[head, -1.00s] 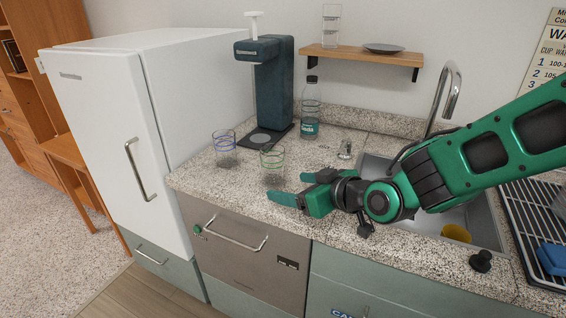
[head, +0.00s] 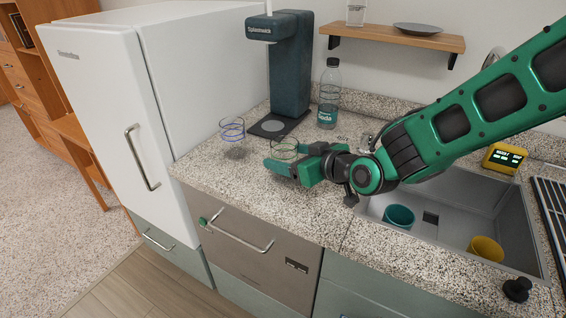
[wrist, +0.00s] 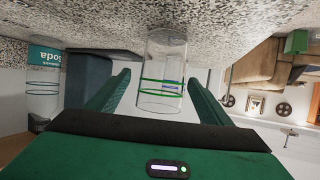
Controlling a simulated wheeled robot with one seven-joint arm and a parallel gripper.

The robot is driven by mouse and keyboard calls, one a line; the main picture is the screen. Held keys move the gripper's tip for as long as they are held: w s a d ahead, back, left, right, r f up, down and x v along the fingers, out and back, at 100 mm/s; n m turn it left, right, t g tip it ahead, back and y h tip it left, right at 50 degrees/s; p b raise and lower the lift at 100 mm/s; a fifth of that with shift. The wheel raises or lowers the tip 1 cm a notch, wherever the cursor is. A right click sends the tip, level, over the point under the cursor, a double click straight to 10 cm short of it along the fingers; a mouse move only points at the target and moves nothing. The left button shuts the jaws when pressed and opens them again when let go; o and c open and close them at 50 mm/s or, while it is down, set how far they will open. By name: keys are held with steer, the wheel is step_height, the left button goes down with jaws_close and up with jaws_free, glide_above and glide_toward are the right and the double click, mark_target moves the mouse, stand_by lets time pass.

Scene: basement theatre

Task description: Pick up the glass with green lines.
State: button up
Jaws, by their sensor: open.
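The glass with green lines (head: 284,146) stands on the speckled counter, partly hidden behind my gripper in the head view. In the wrist view the clear glass (wrist: 163,75) shows upside down, with green rings, between my two fingers. My gripper (head: 283,166) is open, its fingers pointing left along the counter. In the wrist view my gripper (wrist: 155,88) has one finger on each side of the glass, with gaps visible. I cannot tell how deep the glass sits between the fingertips.
A glass with blue lines (head: 232,130) stands to the left on the counter (head: 215,168). A dark soda machine (head: 290,75) and a soda bottle (head: 329,95) stand behind. The sink (head: 450,215) is at right, holding a teal cup (head: 399,217) and a yellow cup (head: 486,249).

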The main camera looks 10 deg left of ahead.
steer(key=shift+x, duration=3.05)
steer(key=shift+d+f, duration=0.15)
steer(key=shift+f, duration=0.05)
steer(key=c, duration=1.3)
